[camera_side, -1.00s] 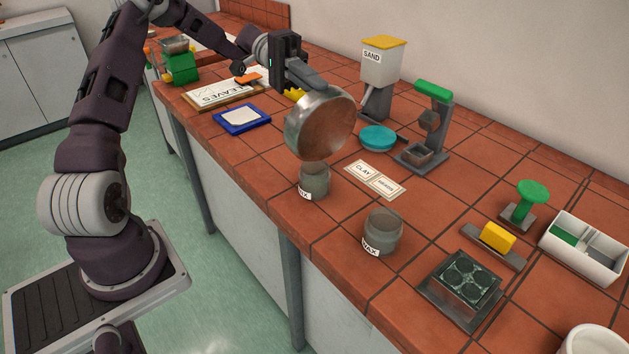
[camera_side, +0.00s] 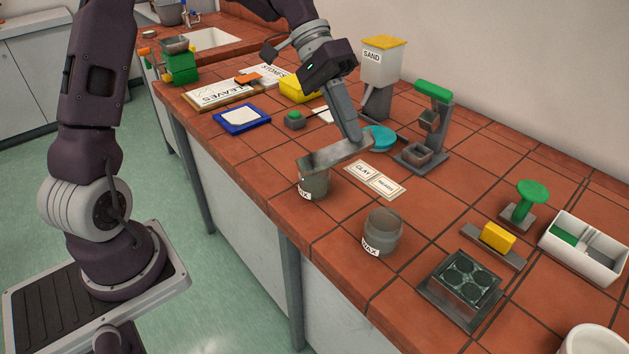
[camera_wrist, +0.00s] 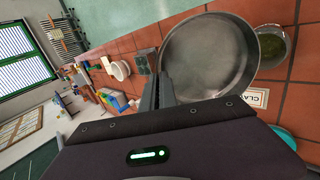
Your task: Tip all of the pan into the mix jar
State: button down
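My gripper (camera_side: 354,136) is shut on the pan (camera_side: 330,155), a round grey metal pan. In the side view the pan is nearly edge-on, just above and behind the mix jar (camera_side: 314,186), overlapping its mouth. I cannot tell whether they touch. In the wrist view the pan (camera_wrist: 205,58) shows its grey inside, with no clear contents. The glass jar beside its rim there (camera_wrist: 272,45), which seems to be the mix jar, holds something dark greenish. My gripper's fingers (camera_wrist: 165,92) are at the pan's near side.
The wax jar (camera_side: 382,232) stands to the right, nearer the front edge. Label cards (camera_side: 375,179), a teal dish (camera_side: 378,138), the sand dispenser (camera_side: 381,70) and a green-topped press (camera_side: 430,120) are behind. A metal mould (camera_side: 460,287) lies front right. Bare tiles separate these.

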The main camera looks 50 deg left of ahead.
jog(key=shift+d+f+y, duration=0.25)
jog(key=shift+d+y, duration=0.15)
jog(key=shift+f, duration=0.1)
jog(key=d+f+y, duration=0.4)
jog(key=f+y, duration=0.3)
jog(key=f, duration=0.1)
jog(key=shift+y, duration=0.3)
jog(key=shift+s, duration=0.1)
jog(key=w+a+r+m, duration=0.1)
jog(key=a+r+m, duration=0.1)
jog(key=a+r, duration=0.5)
jog(key=a, duration=0.5)
jog(key=shift+w+a+r+m, duration=0.15)
jog(key=shift+w+a+m, duration=0.1)
jog(key=shift+a+m, duration=0.15)
